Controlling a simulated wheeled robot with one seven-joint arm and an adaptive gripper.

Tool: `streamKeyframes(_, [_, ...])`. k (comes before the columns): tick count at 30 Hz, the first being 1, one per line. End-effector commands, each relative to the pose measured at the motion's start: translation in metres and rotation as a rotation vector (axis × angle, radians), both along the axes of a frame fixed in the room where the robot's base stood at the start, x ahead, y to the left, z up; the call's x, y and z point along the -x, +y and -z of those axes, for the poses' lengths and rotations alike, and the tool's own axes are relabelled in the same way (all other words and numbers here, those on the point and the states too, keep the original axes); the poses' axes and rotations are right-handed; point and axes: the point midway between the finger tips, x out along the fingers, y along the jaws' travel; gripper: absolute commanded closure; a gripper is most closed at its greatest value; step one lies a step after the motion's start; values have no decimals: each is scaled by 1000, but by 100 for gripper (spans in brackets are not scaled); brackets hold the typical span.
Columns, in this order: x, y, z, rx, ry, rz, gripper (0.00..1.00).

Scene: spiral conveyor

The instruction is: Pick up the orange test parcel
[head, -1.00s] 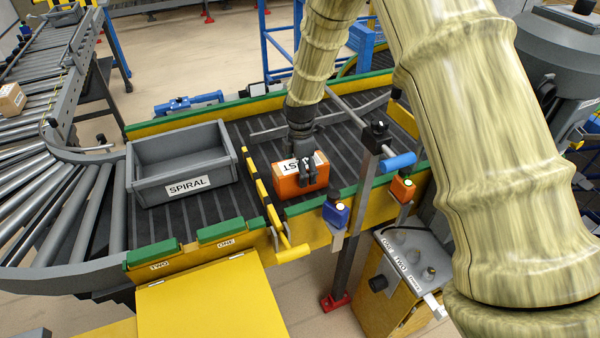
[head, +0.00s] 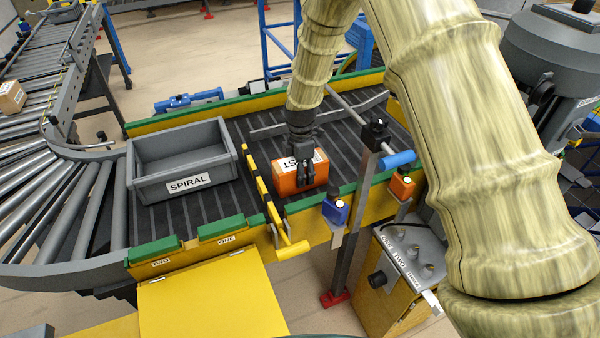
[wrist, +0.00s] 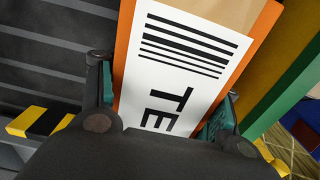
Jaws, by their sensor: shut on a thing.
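The orange test parcel (head: 290,182) is a small box with a white label on top, and it sits on the dark belt of the conveyor in the head view. My gripper (head: 303,168) is shut on it from above, its fingers over the front and top. In the wrist view the parcel (wrist: 193,62) lies between the two fingers (wrist: 166,100), which touch or nearly touch its sides. Its label shows a barcode and the letters TE. I cannot tell whether its underside is clear of the belt.
A grey tray (head: 143,189) marked SPIRAL stands on the belt to the left. A yellow and black striped bar (head: 263,187) lies between tray and parcel. Yellow side walls with green caps (head: 222,228) edge the belt. A post with a blue-ended rod (head: 397,159) stands at the right.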

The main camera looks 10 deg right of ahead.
Motion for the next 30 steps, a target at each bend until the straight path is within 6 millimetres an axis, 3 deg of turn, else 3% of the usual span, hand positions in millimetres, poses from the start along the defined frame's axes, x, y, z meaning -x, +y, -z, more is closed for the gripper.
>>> streamKeyframes(8, [-1,0,-9,-1,-3,1,75])
streamKeyframes(24, [-1,0,-82,-2,-4,2,75])
streamKeyframes(30, [-1,0,-97,0,-2,-1,75])
